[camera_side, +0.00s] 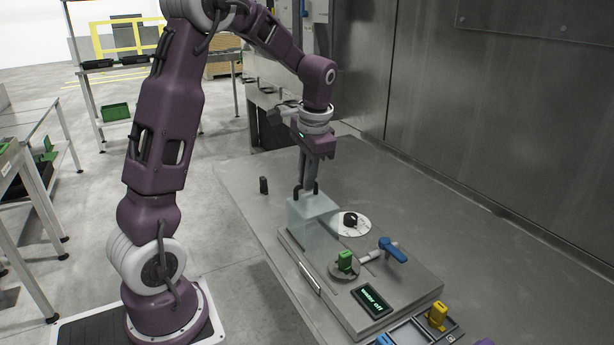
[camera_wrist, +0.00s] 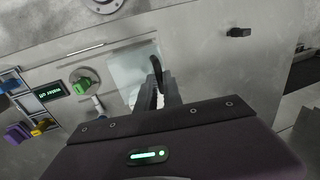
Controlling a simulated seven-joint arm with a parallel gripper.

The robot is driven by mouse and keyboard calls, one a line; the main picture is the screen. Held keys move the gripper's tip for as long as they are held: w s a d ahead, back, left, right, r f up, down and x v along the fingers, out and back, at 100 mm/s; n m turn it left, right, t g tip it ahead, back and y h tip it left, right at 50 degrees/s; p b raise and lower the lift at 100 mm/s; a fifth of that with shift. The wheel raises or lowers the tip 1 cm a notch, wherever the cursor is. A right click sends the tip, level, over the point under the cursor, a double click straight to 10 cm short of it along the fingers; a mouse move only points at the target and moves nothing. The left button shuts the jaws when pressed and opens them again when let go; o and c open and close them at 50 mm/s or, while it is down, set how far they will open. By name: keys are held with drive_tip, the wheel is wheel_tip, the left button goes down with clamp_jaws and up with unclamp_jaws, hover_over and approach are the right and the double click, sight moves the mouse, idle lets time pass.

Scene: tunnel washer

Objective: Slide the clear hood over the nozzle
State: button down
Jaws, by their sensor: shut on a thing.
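The clear hood (camera_side: 313,228) is a pale see-through box with a dark handle on top. It is over the left end of the raised metal plate; I cannot tell whether its lower edge touches the plate. My gripper (camera_side: 308,186) points down from above and is shut on the hood's handle. In the wrist view the fingers (camera_wrist: 167,90) hold the dark handle (camera_wrist: 157,68), with the pale hood (camera_wrist: 130,70) behind. A short pipe, which may be the nozzle (camera_side: 371,258), runs from the blue-handled valve (camera_side: 392,250) toward a green block (camera_side: 345,261) on a round disc, outside the hood.
A "water off" display (camera_side: 373,301) is at the plate's front. A black knob on a white disc (camera_side: 350,221) stands behind the hood. A tray (camera_side: 408,334) with a yellow piece (camera_side: 437,316) is at front right. A small dark peg (camera_side: 263,185) stands at left. The table's right side is clear.

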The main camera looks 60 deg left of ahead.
drive_tip(key=d, duration=1.4)
drive_tip(key=shift+w, duration=0.1)
drive_tip(key=c, duration=1.5)
unclamp_jaws()
drive_tip(key=shift+d, duration=0.1)
drive_tip(key=shift+c, duration=0.2)
drive_tip(key=shift+o, duration=0.3)
wheel_tip(320, 180, up, 7)
drive_tip(key=d, duration=0.1)
drive_tip(key=shift+d, duration=0.1)
